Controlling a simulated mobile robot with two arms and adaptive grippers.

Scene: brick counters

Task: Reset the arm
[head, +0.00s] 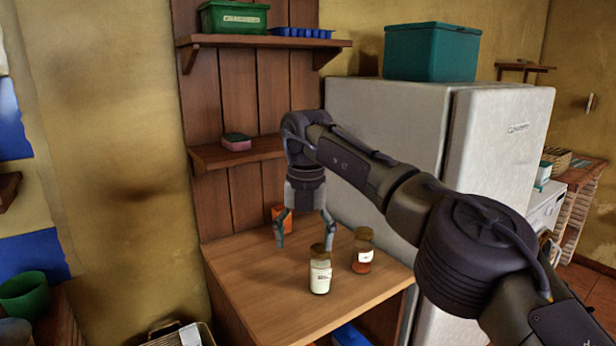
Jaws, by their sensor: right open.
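My right arm reaches in from the lower right across the picture. Its right gripper (304,233) points down over the wooden counter (250,285), with its fingers spread wide and nothing between them. A jar with white contents (320,275) stands upright on the counter just in front of the right finger. A jar with reddish contents (363,255) stands upright to its right. I cannot tell whether a finger touches the white jar. An orange item (281,214) stands behind the gripper and is partly hidden. My left gripper is out of view.
A wooden shelf (262,151) with a sponge (236,142) is behind the gripper. A higher shelf (290,41) holds a green box (234,18) and a blue tray (301,32). A white fridge (500,150) with a teal bin (432,52) stands right. The counter's front left is clear.

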